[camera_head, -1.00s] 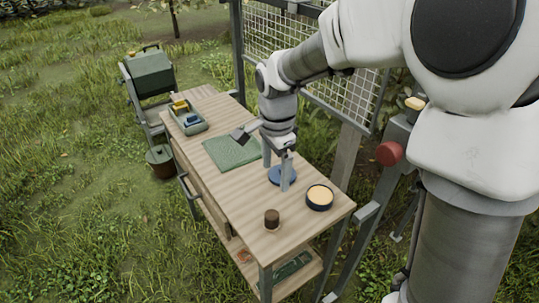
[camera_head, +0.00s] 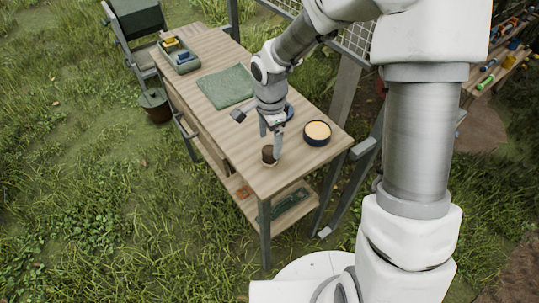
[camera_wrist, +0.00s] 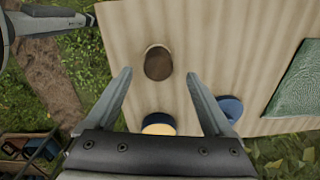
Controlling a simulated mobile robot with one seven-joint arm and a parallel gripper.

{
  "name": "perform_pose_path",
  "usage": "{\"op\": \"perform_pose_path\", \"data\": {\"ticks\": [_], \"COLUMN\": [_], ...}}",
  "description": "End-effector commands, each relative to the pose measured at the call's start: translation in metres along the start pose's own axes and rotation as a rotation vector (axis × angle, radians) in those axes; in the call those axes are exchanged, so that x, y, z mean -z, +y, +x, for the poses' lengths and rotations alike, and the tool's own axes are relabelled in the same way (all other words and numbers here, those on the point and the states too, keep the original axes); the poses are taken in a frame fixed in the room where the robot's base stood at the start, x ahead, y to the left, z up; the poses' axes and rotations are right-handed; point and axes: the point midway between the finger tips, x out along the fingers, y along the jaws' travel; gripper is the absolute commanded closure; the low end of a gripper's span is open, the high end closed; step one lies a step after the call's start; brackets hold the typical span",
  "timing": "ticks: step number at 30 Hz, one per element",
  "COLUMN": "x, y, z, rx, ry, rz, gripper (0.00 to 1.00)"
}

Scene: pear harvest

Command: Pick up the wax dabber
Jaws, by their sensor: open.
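The wax dabber (camera_head: 268,158) appears to be the small dark brown round piece with a paler base, standing near the front end of the wooden workbench (camera_head: 240,125). My gripper (camera_head: 270,143) is open and points down right at it, with one finger partly in front of it. In the wrist view the dabber (camera_wrist: 158,63) shows whole, just beyond the gap between my open fingertips (camera_wrist: 160,75). Nothing is between the fingers. I cannot tell the exact height of the fingertips above the bench.
A round tin of pale yellow wax (camera_head: 317,131) stands to the right of the dabber. A blue disc (camera_wrist: 231,107), perhaps its lid, lies near it. A green cloth (camera_head: 226,86) and a tray of small items (camera_head: 180,58) lie farther back. The bench's front-left corner is clear.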

Motion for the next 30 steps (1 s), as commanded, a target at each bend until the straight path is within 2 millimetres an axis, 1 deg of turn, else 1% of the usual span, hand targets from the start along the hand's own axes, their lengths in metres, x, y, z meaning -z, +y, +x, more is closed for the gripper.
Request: {"op": "perform_pose_path", "data": {"ticks": [6,9,12,18,20,24,26,27,29,30], "x": [-0.002,-0.002,-0.002,-0.002,-0.002,-0.002,-0.002,-0.002,-0.002,-0.002], "y": [0.004,0.004,0.004,0.003,0.003,0.003,0.003,0.003,0.003,0.003], "z": [0.033,0.044,0.048,0.048,0.048,0.048,0.048,0.048,0.048,0.048], "rx": [-0.005,-0.003,-0.002,-0.001,-0.001,-0.001,-0.001,-0.001,-0.001,-0.001], "ry": [-0.003,-0.002,-0.001,0.000,0.000,0.000,0.000,0.000,0.000,0.000], "rz": [0.000,0.000,0.000,0.000,0.000,0.000,0.000,0.000,0.000,0.000], "gripper": [0.13,0.13,0.13,0.13,0.22,0.47,0.58,0.65,0.76,0.83]}}
